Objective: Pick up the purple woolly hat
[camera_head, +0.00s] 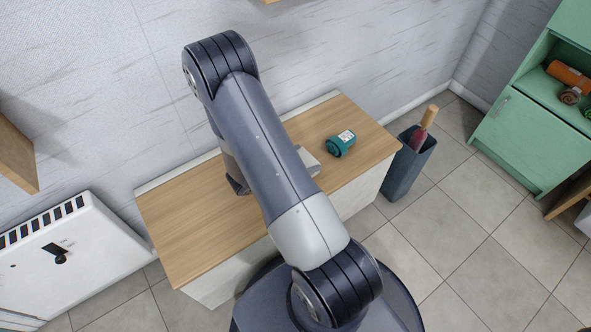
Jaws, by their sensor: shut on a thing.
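I cannot make out a purple woolly hat in the head view. My large grey arm crosses the middle of the wooden-topped bench (190,225) and hides part of it. My gripper's fingers are hidden behind the arm, so I cannot see what is between them. A dark part of my wrist shows low over the bench, left of the upper arm.
A teal cylinder (340,144) lies on the bench's right part. A pale grey object (308,161) shows partly beside my arm. A dark bin (408,165) holds a wooden-handled item. A green cabinet (522,125) stands right, a white heater (75,255) left.

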